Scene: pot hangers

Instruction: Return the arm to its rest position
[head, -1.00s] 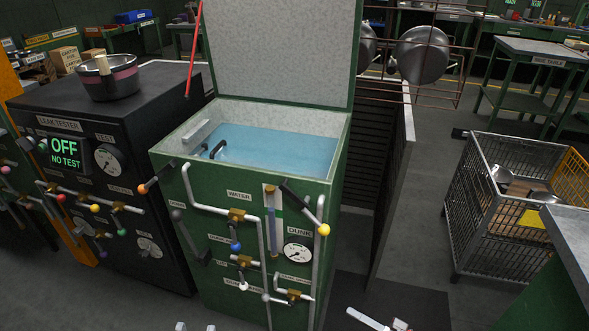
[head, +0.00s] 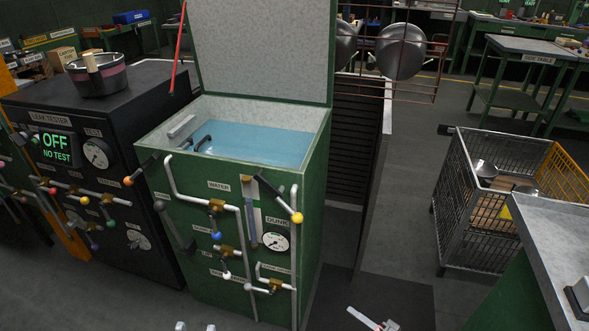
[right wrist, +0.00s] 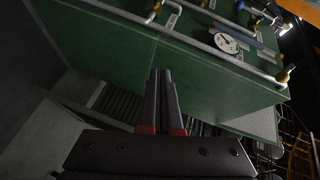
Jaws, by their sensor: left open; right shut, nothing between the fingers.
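My left gripper (head: 195,327) shows only as two pale fingertips at the bottom edge of the head view. They are apart, with nothing seen between them. My right gripper (head: 372,320) is low in the head view, right of the green dunk tank (head: 238,275) and above the dark floor mat. In the right wrist view its two dark fingers (right wrist: 161,75) lie together, shut and empty, pointing toward the tank's green side. Most of both arms is outside the head view.
The tank's lid stands open over blue water (head: 255,143). A black leak tester (head: 120,200) with a pot (head: 97,78) on top stands left. A wire cage cart (head: 460,215) and a grey-topped bench (head: 560,245) stand right. Floor between tank and cart is open.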

